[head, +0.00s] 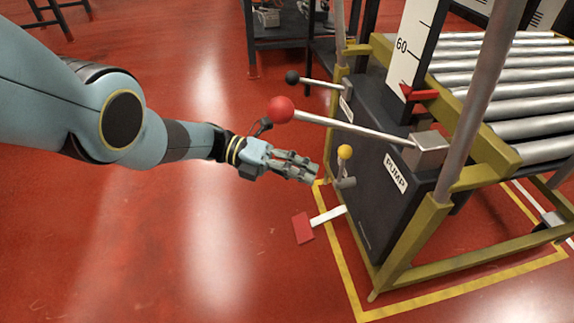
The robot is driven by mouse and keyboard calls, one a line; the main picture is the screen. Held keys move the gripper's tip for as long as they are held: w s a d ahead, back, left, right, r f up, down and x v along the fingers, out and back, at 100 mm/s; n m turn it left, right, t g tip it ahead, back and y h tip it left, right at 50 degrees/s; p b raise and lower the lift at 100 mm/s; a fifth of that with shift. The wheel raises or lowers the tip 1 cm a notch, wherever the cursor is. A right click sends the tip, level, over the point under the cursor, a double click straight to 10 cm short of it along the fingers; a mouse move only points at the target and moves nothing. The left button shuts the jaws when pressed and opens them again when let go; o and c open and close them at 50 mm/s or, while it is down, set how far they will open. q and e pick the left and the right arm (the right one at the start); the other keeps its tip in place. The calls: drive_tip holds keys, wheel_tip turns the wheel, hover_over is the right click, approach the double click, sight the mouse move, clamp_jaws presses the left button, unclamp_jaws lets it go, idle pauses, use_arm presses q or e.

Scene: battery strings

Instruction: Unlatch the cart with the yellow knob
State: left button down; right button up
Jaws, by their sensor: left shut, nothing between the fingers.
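The cart (437,200) has an olive-yellow frame and a roller top, and stands at the right of the head view. The yellow knob (345,152) tops a short upright grey stem on the cart's near-left side, beside the black box labelled PUMP (374,212). My left gripper (314,173) is shut and empty. Its fingertips point right and appear just left of and slightly below the yellow knob. I cannot tell whether they touch the stem. My right gripper is not in view.
A lever with a red ball (281,110) reaches out above my left gripper. A lever with a black ball (292,77) is behind it. A red pedal (303,228) sticks out below. Yellow floor tape (345,283) borders the cart. The red floor at lower left is clear.

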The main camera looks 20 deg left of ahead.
use_arm(q)
drive_tip(key=shift+a+r, duration=0.2)
drive_tip(key=shift+a, duration=1.45)
